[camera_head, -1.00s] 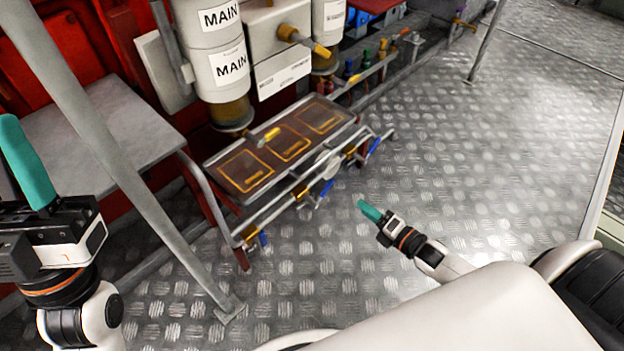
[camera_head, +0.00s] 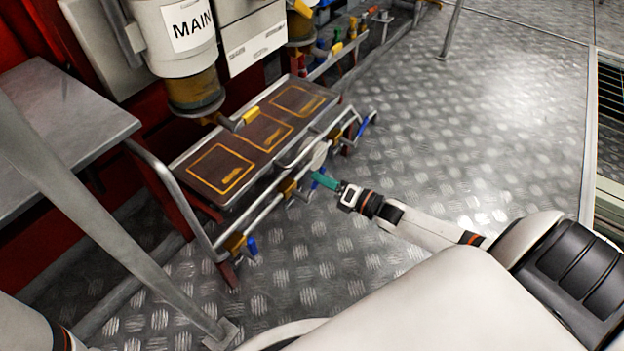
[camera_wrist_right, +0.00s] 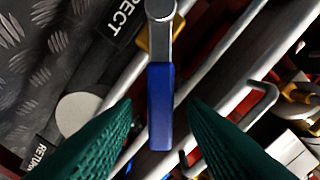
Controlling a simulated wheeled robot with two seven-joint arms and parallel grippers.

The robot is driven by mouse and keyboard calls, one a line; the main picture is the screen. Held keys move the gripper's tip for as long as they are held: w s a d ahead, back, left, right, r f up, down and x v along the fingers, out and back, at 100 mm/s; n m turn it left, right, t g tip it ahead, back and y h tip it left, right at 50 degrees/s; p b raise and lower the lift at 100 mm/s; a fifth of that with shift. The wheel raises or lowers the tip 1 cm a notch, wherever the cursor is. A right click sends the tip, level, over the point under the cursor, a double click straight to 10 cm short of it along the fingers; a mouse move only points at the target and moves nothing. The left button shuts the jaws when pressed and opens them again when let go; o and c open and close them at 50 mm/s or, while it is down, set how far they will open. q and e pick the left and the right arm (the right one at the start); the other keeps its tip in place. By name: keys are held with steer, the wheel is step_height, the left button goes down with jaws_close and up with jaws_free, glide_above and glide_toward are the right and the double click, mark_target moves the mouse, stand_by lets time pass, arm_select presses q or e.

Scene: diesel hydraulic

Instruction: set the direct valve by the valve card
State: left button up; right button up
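In the right wrist view, a valve lever with a blue grip (camera_wrist_right: 161,108) lies between the two green fingers of my right gripper (camera_wrist_right: 159,104). The fingers are apart, with a gap on each side of the grip. A dark label (camera_wrist_right: 126,18) ending in "RECT" is beside the lever's metal end. In the head view, my right gripper (camera_head: 320,179) is at the front pipe of the low rack, at a blue handle it partly hides. I cannot make out a valve card. My left gripper is out of view; only a bit of that arm shows at lower left.
More blue handles, one at the near pipe end (camera_head: 252,246) and one at the far end (camera_head: 363,126), sit along the rack. A "RETURN" label (camera_wrist_right: 38,156) and a pale disc (camera_wrist_right: 80,112) are near the lever. A grey post (camera_head: 110,215) crosses the left; the floor (camera_head: 470,130) is clear to the right.

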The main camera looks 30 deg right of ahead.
steer(key=shift+b+x, duration=0.75)
steer(key=shift+x, duration=1.25)
jaws_close()
